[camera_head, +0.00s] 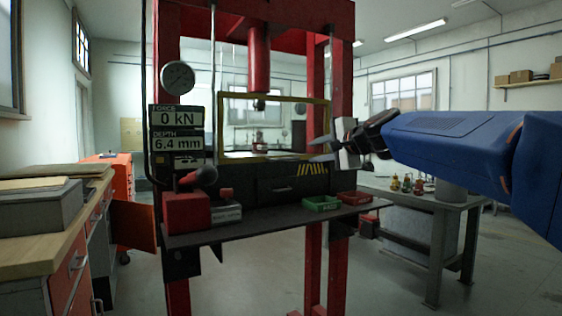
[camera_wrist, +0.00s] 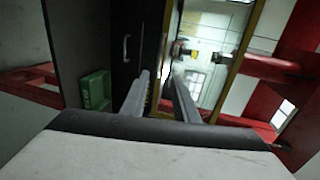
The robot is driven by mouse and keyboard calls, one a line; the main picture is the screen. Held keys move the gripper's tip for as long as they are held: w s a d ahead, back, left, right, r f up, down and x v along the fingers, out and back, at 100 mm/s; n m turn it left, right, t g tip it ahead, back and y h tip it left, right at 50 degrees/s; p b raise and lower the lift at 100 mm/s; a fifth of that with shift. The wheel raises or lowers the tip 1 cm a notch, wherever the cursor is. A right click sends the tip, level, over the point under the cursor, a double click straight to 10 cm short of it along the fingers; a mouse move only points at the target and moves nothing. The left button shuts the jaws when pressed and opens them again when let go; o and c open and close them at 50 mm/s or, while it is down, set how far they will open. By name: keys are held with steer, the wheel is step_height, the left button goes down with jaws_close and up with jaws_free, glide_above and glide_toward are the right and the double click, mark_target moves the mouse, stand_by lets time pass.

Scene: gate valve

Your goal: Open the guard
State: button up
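The guard (camera_head: 327,115) is a clear panel in a yellow frame across the front of the red press. It hangs upright over the work opening, its lower edge just above the dark front panel. In the wrist view the guard's yellow frame (camera_wrist: 245,45) runs up the picture, turned on its side. My gripper (camera_head: 312,150) is in front of the guard's lower right corner. Its two fingers (camera_wrist: 158,80) are apart, with nothing seen held between them. I cannot tell whether the fingertips touch the frame. The gripper hides part of the lower right corner.
A shelf (camera_head: 265,220) juts out below the guard, with a green tray (camera_head: 321,203), a red tray (camera_head: 354,197) and a red box (camera_head: 186,213) with a lever. A drawer handle (camera_head: 283,189) is on the dark panel. A workbench (camera_head: 430,205) stands at right.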

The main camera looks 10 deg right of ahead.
mark_target(286, 159)
steer(key=x, duration=1.7)
jaws_close()
